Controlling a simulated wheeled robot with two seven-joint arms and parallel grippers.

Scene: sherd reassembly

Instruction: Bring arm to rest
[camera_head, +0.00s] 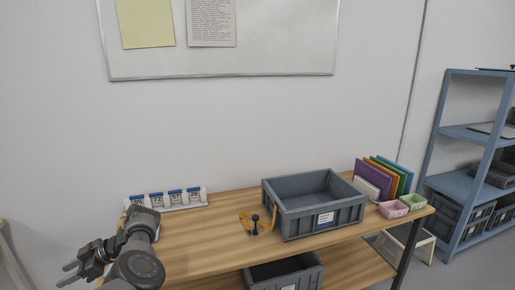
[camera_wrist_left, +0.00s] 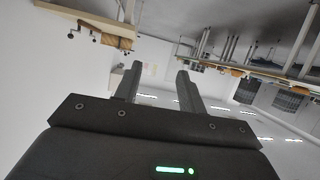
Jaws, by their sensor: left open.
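My left arm (camera_head: 137,262) reaches in at the lower left of the head view, bent beside the left end of the wooden table. Its left gripper (camera_head: 69,274) points left, out past the table's end, with nothing between its fingers. In the left wrist view the left gripper (camera_wrist_left: 157,86) shows two dark fingers spread apart and empty, with the room tilted behind them. My right arm and gripper are in neither view.
The wooden table (camera_head: 195,238) carries a grey crate (camera_head: 321,222), orange-brown pieces with a dark holder (camera_head: 255,225), numbered cards (camera_head: 175,198), coloured folders (camera_head: 372,177) and small bins (camera_head: 393,209). A second crate (camera_head: 284,275) sits below. Blue shelving (camera_head: 457,183) stands right.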

